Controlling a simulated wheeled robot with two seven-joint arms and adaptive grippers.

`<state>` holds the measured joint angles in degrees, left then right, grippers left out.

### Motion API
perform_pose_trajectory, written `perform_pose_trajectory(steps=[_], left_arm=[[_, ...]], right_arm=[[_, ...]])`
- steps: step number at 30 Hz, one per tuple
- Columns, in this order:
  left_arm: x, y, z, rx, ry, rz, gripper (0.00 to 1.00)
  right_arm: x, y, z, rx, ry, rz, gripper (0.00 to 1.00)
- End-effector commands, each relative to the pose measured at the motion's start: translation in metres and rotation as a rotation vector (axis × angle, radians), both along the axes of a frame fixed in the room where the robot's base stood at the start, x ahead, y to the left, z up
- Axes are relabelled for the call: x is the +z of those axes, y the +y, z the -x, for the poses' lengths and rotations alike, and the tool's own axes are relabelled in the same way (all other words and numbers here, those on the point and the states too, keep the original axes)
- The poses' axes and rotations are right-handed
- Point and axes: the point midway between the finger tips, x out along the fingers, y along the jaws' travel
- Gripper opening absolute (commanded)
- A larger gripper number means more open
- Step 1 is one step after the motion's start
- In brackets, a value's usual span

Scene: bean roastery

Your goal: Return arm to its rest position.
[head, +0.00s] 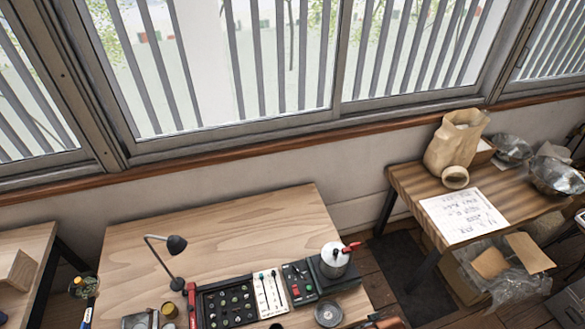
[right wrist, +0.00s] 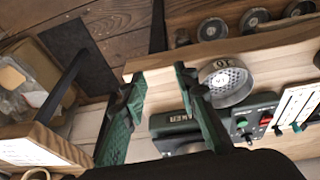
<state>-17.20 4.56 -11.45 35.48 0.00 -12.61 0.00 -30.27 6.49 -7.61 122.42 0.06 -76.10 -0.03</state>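My right gripper (right wrist: 160,82) shows in the right wrist view with its two green fingers spread apart. It is open, and nothing shows between the fingers but the wooden table top (right wrist: 152,112) and its edge behind them. A round metal dish (right wrist: 228,84) lies just right of the fingers in that view. I cannot make out the right gripper in the head view. My left gripper is in neither view.
A right-hand table (head: 410,182) carries a paper bag (head: 455,142) and metal bowls (head: 558,175). The middle table's back is clear.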

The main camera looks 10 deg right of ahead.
Motion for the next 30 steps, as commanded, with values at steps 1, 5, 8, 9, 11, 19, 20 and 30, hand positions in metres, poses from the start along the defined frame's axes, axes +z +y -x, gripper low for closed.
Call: perform_pose_trajectory(steps=[1,5,8,9,11,19,20,30], left_arm=[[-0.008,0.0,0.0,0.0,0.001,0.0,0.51],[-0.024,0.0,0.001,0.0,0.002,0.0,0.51],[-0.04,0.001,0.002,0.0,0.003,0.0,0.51],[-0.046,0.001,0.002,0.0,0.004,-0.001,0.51],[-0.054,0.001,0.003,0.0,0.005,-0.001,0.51],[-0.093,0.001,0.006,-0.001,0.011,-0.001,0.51],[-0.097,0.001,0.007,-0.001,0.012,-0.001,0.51],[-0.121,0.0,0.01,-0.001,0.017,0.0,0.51]], right_arm=[[-0.028,0.001,0.001,0.003,0.013,-0.003,0.28],[-0.102,0.005,0.005,0.013,0.038,-0.008,0.28],[-0.175,0.007,0.018,0.024,0.063,-0.013,0.28],[-0.203,0.009,0.025,0.028,0.073,-0.015,0.28],[-0.243,0.01,0.038,0.034,0.087,-0.017,0.28],[-0.399,0.014,0.128,0.066,0.155,-0.024,0.28],[-0.412,0.014,0.14,0.069,0.162,-0.025,0.28],[-0.483,0.011,0.228,0.094,0.204,-0.027,0.28]])
